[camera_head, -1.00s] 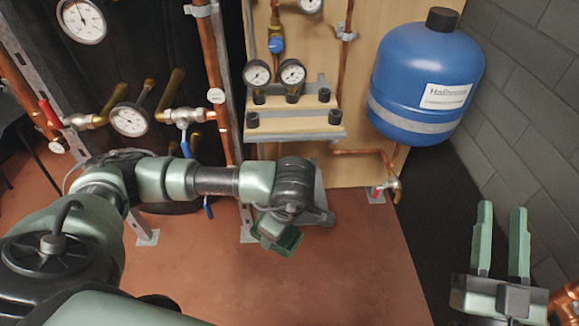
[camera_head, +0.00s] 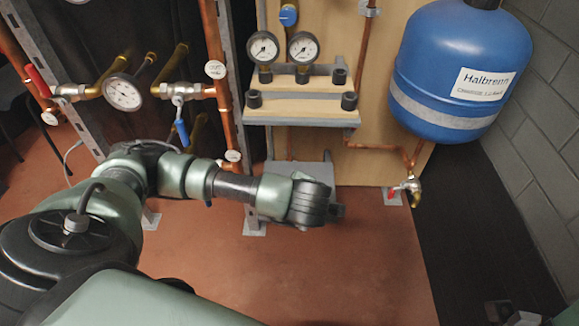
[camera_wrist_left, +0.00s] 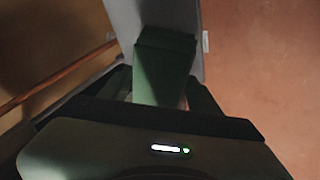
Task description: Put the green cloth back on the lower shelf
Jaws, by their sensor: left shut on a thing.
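My left gripper (camera_wrist_left: 163,90) is shut on the green cloth (camera_wrist_left: 166,62), which shows as a dark green folded block in the left wrist view. In the head view my left wrist hides both the fingers and the cloth. The lower shelf, a grey plate (camera_head: 312,171), shows partly behind my left wrist, below the gauge shelf. In the left wrist view a grey surface (camera_wrist_left: 178,14) lies just beyond the cloth; I cannot tell whether they touch. Only a small part of my right gripper (camera_head: 499,312) shows at the bottom right edge.
The upper shelf (camera_head: 300,118) carries two gauges and several black fittings above my left wrist. A blue tank (camera_head: 450,75) hangs at the right. Copper pipes and valves (camera_head: 180,92) stand close behind my left arm. The reddish floor (camera_head: 360,270) is clear in front.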

